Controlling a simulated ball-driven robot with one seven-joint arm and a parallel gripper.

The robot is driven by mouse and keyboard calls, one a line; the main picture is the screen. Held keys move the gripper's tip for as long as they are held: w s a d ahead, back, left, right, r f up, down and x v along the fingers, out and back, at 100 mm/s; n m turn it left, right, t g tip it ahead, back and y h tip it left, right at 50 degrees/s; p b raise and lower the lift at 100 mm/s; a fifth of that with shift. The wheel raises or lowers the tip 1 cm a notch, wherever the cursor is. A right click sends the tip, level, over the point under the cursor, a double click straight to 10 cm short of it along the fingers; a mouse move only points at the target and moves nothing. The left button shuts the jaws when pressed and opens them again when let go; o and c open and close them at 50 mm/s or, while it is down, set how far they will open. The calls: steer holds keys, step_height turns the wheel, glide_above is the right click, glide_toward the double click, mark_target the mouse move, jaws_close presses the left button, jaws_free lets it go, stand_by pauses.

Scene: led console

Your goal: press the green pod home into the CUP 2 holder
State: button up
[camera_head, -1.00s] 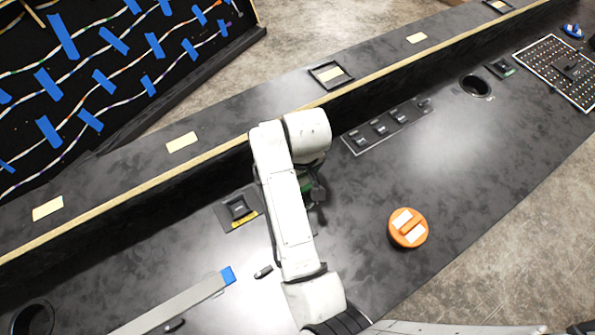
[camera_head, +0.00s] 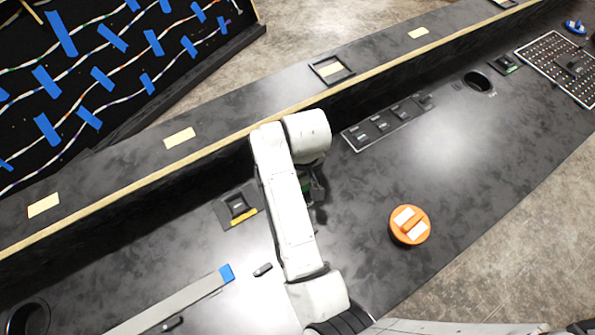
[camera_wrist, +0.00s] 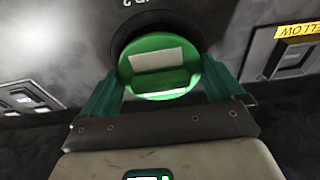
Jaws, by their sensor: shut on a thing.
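The green pod (camera_wrist: 150,44) is a round green disc with a pale label and a raised grip bar, seen in the wrist view. My gripper (camera_wrist: 160,75) is shut on it, with one green finger at each side. Behind the pod is the dark round CUP 2 holder (camera_wrist: 122,34), with partly cut-off lettering ending in "2" above it. The pod is at the holder's mouth and covers most of it. I cannot tell how deep it sits. In the head view my arm hides the holder and most of the gripper; only a bit of green (camera_head: 306,186) shows beside the arm.
A black switch block with a yellow label (camera_head: 238,206) is left of my arm. A row of black switches (camera_head: 380,124) is to the right.

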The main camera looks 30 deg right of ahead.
steer(key=shift+f+b, duration=0.3)
steer(key=shift+f, duration=0.2)
stand_by(0.4)
steer(key=o, duration=0.7)
